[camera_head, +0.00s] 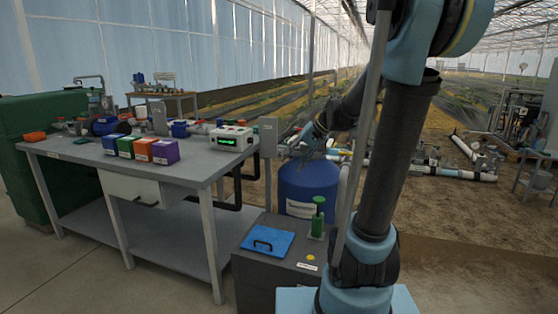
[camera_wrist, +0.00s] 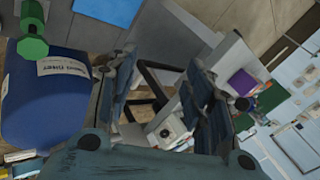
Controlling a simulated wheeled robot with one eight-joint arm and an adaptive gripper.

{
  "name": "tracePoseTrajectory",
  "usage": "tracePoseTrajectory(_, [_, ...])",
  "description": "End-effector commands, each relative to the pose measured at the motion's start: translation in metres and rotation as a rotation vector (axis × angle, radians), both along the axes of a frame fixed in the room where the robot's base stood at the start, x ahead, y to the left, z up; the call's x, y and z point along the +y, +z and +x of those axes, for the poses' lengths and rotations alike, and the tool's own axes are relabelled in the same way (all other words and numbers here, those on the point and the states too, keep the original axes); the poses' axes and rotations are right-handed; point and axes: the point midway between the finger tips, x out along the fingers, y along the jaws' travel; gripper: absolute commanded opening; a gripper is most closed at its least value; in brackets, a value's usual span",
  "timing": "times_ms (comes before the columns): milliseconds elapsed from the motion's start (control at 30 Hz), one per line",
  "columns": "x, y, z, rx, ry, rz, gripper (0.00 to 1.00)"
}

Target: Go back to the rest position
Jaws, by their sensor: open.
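My gripper (camera_head: 313,143) is above the blue barrel (camera_head: 308,182) in the head view, at the end of my bent arm. In the wrist view my gripper (camera_wrist: 166,95) has its two dark fingers spread apart with nothing between them. The barrel (camera_wrist: 45,95), with a white label, shows at the left of the wrist view. My arm rises in the right half of the head view and hides part of what lies behind it.
A grey workbench (camera_head: 85,152) at left carries several coloured boxes and a white control box (camera_head: 232,138). A dark cabinet (camera_head: 275,268) with a blue handled lid (camera_head: 264,243) and a green pump bottle (camera_head: 318,218) stands close before the barrel. Pipework lies at right.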

Motion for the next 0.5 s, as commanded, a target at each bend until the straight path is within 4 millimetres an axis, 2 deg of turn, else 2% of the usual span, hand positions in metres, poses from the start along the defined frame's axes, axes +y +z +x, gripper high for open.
tracePoseTrajectory(33, [-0.005, -0.004, -0.016, 0.003, 0.0, -0.028, 0.47])
tracePoseTrajectory(100, [-0.013, -0.009, -0.035, 0.007, 0.0, -0.067, 0.47])
tracePoseTrajectory(500, [-0.06, -0.051, -0.139, 0.029, -0.008, -0.294, 0.47])
